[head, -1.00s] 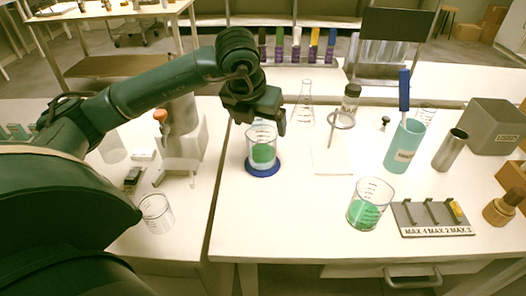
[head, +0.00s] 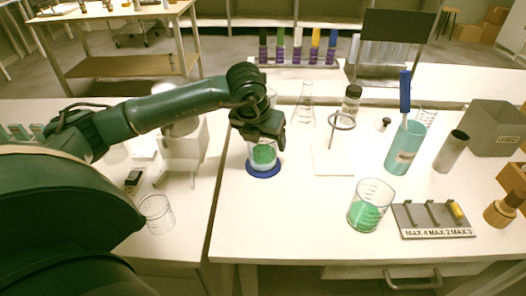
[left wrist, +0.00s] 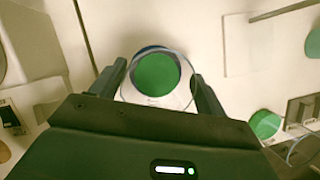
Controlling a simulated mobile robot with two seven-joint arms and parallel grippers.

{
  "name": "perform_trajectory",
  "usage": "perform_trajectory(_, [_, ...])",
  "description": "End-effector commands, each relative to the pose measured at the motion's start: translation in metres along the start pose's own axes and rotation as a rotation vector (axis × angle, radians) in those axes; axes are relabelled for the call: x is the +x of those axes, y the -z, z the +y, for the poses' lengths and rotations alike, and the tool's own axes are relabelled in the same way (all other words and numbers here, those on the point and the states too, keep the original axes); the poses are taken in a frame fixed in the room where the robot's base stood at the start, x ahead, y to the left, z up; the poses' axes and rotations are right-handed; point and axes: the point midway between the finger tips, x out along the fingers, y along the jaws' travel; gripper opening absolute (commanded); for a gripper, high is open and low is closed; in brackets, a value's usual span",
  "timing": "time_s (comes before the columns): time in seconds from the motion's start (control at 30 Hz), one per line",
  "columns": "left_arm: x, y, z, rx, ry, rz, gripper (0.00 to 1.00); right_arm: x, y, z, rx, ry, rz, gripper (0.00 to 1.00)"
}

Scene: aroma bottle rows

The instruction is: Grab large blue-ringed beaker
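The large blue-ringed beaker (head: 264,155) is clear glass with green contents and stands upright on the table with a blue ring (head: 263,171) at its base. My left gripper (head: 260,142) is over it, pointing down, and hides its upper part in the head view. In the left wrist view, the beaker (left wrist: 157,80) lies between the two fingers of the left gripper (left wrist: 158,88), one on each side. The fingers are spread apart around it; firm contact cannot be made out. My right gripper is not in view.
Another beaker with green contents (head: 370,207) stands front right, near a grey rack (head: 432,220). A flask (head: 305,103), a ring stand (head: 334,150), a teal container (head: 404,148) and a metal cylinder (head: 450,151) stand behind. An empty beaker (head: 157,213) is at left.

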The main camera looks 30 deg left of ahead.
Motion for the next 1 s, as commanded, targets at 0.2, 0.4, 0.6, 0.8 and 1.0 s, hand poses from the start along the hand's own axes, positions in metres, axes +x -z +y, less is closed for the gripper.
perform_trajectory(0.2, [0.000, 0.000, 0.000, 0.000, 0.000, 0.000, 0.56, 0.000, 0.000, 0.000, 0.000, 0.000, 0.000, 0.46])
perform_trajectory(0.4, [-0.001, 0.000, 0.000, 0.000, 0.000, 0.000, 0.40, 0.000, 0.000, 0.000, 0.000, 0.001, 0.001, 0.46])
perform_trajectory(0.6, [-0.001, -0.001, 0.000, 0.000, 0.001, -0.002, 0.30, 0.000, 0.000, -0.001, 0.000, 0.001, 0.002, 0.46])
perform_trajectory(0.8, [-0.005, -0.003, 0.000, -0.001, 0.001, -0.004, 0.30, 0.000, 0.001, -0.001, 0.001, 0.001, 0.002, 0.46])
perform_trajectory(1.0, [-0.036, -0.017, -0.001, -0.001, 0.002, -0.008, 0.30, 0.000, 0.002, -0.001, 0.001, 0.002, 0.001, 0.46])
